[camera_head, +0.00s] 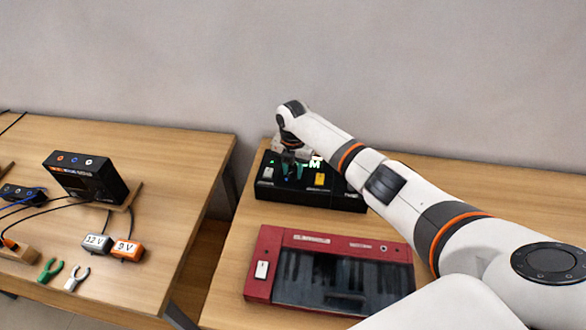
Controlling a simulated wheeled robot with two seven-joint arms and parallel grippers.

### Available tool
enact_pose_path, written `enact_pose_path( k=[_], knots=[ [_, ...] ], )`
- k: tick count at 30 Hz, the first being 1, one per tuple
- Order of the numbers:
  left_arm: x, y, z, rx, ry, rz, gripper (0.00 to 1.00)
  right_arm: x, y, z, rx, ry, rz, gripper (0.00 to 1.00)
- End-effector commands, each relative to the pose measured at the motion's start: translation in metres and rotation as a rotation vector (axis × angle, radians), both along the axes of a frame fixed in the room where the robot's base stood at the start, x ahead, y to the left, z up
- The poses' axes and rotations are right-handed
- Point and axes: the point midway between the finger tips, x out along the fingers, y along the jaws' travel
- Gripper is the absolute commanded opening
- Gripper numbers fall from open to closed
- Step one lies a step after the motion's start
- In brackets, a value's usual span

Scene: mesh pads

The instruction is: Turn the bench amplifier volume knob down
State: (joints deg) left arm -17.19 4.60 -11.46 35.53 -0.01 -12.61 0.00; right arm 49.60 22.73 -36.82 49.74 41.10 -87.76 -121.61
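A black bench unit (341,199) with green lit marks, a white switch (268,173) and a yellow switch (320,179) stands on the right table, near the wall. My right arm comes in from the right, and its gripper (291,168) points down at the top of this unit, between the two switches. The fingers are small and dark against the black panel, so their opening and any contact cannot be told. No volume knob can be made out; the gripper and wrist cover part of the panel. My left gripper is not in view.
A red unit (263,250) with a dark window lies in front of the black one. On the left table are a black box (85,178) with coloured sockets, 12 V (96,243) and 9 V (128,249) blocks, cables and pliers (50,270). A gap separates the tables.

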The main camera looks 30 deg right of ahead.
Motion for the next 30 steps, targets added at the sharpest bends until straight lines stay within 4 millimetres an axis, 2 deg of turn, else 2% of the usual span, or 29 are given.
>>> enact_pose_path(
  k=[3,11,14,17,27,30],
  knots=[
    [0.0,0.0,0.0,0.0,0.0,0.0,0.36,0.0,0.0,0.0,-0.001,0.001,-0.001,0.47],
    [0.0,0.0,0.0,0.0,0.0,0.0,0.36,-0.001,0.0,0.0,-0.001,0.002,-0.001,0.47],
    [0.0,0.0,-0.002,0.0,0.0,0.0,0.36,0.0,-0.001,0.006,-0.001,0.001,-0.001,0.47],
    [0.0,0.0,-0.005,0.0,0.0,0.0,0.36,0.0,-0.001,0.022,-0.001,-0.002,-0.001,0.47],
    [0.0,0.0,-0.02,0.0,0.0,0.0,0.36,0.0,0.0,0.092,-0.001,-0.003,0.0,0.47],
    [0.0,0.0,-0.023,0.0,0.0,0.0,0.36,0.0,0.0,0.106,-0.001,-0.001,-0.001,0.47]
  ],
)
